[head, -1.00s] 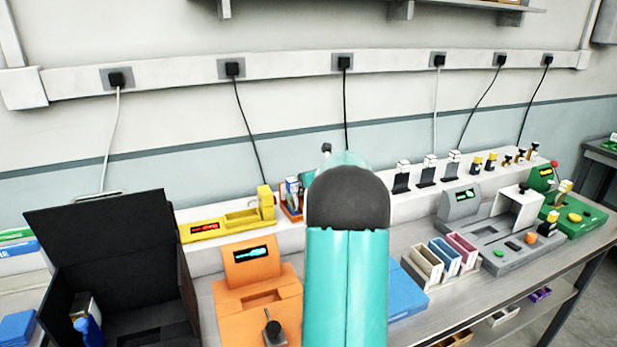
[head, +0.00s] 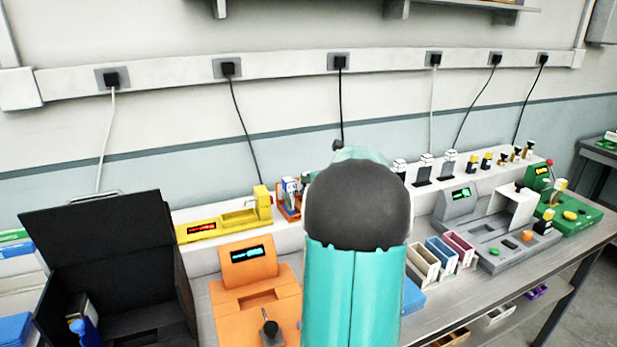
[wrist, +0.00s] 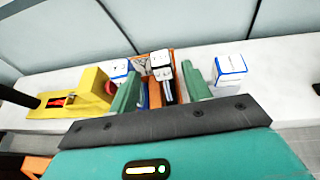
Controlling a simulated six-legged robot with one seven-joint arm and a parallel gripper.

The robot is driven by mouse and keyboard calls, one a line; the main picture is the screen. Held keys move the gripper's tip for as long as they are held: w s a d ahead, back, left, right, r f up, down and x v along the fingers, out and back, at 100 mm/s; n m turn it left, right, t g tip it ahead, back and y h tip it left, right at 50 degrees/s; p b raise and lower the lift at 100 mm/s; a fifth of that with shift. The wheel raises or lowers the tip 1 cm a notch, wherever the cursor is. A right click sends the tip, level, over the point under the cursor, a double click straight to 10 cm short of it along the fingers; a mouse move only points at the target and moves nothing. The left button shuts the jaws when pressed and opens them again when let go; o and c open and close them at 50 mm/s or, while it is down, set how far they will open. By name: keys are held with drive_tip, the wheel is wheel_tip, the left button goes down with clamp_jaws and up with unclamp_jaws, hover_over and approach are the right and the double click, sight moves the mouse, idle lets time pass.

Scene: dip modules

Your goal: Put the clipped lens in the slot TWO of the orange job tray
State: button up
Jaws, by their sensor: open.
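An orange tray (head: 284,208) stands on the white back ledge, partly hidden by my arm. In the wrist view the orange tray (wrist: 154,97) lies ahead of my gripper (wrist: 162,78). My gripper is open, its two green fingers on either side of a black piece with a white top (wrist: 161,66). That piece appears to stand in the tray; I cannot tell if it is the clipped lens or whether the fingers touch it. A white and blue box (wrist: 121,68) is by the left finger. Slot labels are not readable. My gripper is hidden behind my arm in the head view.
A yellow device (head: 215,227) lies left of the tray, also in the wrist view (wrist: 85,95). Another white and blue box (wrist: 230,66) is right of the fingers. An orange device (head: 248,265), an open black case (head: 105,240) and colored bins (head: 440,257) occupy the bench.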

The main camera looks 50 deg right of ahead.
drive_tip(key=w+a+r+n+g+y, duration=0.15)
drive_tip(key=a+n+y, duration=0.25)
drive_tip(key=a+n, duration=0.95)
drive_tip(key=a+r+n+g+y, duration=0.1)
drive_tip(key=a+r+n+y, duration=0.3)
drive_tip(key=a, duration=1.8)
drive_tip(key=s+a+f+n+g+h, duration=0.1)
drive_tip(key=s+a+f+n+g, duration=0.1)
drive_tip(key=s+a+n, duration=0.6)
drive_tip(key=s+a+f+n+g+h, duration=0.1)
drive_tip(key=s+a+f+n, duration=0.3)
drive_tip(key=s+a+n, duration=0.5)
drive_tip(key=a+n+g, duration=0.1)
drive_tip(key=a+n, duration=0.1)
drive_tip(key=n, duration=0.4)
drive_tip(key=shift+a+f, duration=0.15)
drive_tip(key=shift+f, duration=0.25)
drive_tip(key=shift+n, duration=0.25)
